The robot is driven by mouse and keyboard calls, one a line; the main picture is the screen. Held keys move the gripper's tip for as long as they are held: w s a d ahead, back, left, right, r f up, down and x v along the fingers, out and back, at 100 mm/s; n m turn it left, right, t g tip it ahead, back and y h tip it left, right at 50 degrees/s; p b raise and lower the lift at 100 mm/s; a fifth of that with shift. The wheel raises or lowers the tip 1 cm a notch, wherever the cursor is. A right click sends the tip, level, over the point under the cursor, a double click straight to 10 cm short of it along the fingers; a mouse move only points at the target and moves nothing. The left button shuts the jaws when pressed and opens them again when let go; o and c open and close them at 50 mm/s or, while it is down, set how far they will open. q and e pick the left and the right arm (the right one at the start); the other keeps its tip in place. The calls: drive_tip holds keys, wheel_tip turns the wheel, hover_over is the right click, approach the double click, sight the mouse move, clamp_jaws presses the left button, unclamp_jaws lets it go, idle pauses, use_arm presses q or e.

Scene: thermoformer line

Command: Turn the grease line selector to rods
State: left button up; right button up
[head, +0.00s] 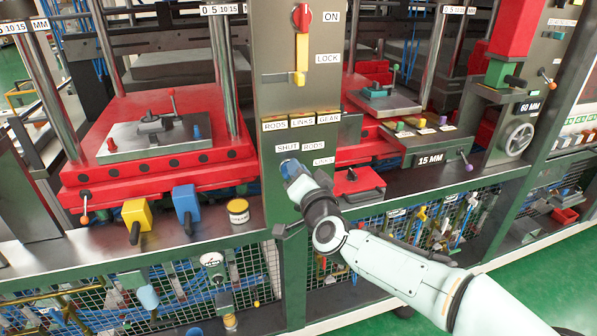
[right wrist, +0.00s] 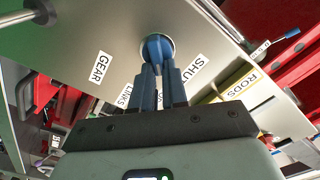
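The grease line selector is a blue knob on a pale round plate (right wrist: 170,42) on the grey column panel (head: 283,90). The right wrist view also shows the GEAR label (right wrist: 101,67); the RODS label by the knob is mostly hidden behind a finger. My right gripper (right wrist: 157,72) has its two blue fingers close on either side of the knob and looks shut on it. Which label the knob points at is hard to tell. My left gripper is not in view.
Above the selector are small windows labelled RODS, LINKS and GEAR (head: 302,122) and a red and yellow ON/LOCK switch (head: 301,45). A yellow block (head: 137,214), a blue block (head: 186,203) and a round tin (head: 238,211) stand on the ledge at left.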

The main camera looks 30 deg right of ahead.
drive_tip(key=o, duration=0.4)
drive_tip(key=shift+c, duration=0.2)
drive_tip(key=shift+s, duration=0.15)
drive_tip(key=v, duration=1.3)
drive_tip(key=shift+s+f, duration=0.1)
drive_tip(key=shift+s, duration=0.05)
